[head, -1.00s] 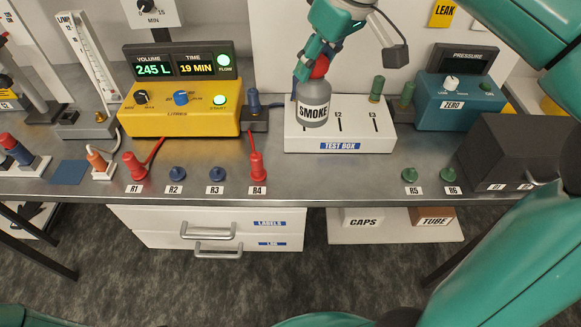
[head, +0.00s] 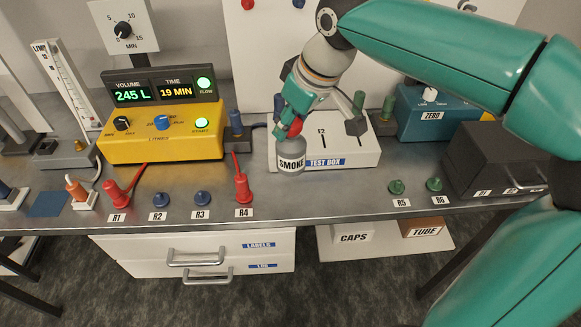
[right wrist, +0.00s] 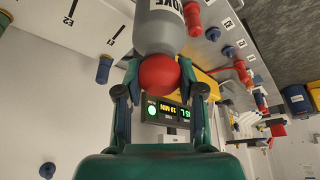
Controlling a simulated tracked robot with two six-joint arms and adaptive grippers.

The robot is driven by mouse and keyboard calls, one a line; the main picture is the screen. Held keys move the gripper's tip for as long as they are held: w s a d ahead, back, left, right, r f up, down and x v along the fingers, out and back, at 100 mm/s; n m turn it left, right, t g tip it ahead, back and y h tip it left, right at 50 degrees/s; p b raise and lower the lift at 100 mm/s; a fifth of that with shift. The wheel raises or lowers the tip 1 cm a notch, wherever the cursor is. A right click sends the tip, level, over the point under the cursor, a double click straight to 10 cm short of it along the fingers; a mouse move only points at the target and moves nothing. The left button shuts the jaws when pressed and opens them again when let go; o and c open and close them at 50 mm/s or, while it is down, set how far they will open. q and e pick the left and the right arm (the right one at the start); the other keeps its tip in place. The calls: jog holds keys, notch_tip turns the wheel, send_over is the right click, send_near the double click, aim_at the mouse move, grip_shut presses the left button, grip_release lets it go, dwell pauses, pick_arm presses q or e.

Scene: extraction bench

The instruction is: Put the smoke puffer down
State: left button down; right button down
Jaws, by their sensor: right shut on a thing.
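The smoke puffer (head: 291,160) is a grey bottle with a red bulb and a SMOKE label. My right gripper (head: 291,129) is shut on its red bulb and holds it upright at the front left of the white test box. I cannot tell whether its base touches the bench (head: 330,188). In the right wrist view the gripper (right wrist: 158,82) has a finger on each side of the red bulb (right wrist: 158,75), with the grey body (right wrist: 160,28) beyond. My left gripper is not in view.
The test box (head: 345,158) stands right behind the puffer. The yellow pump unit (head: 160,137) and red plug R4 (head: 242,188) are to its left. Green plugs R5 (head: 396,187) and R6 (head: 434,184) lie right. The bench front between R4 and R5 is clear.

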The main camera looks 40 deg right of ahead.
aim_at(291, 164)
notch_tip(291, 164, down, 11)
jog(key=shift+r, duration=0.1)
dwell(0.3)
jog(key=shift+b, duration=0.3)
jog(key=c, duration=0.7)
grip_release()
jog(key=v, duration=1.2)
jog(key=shift+s, duration=0.1)
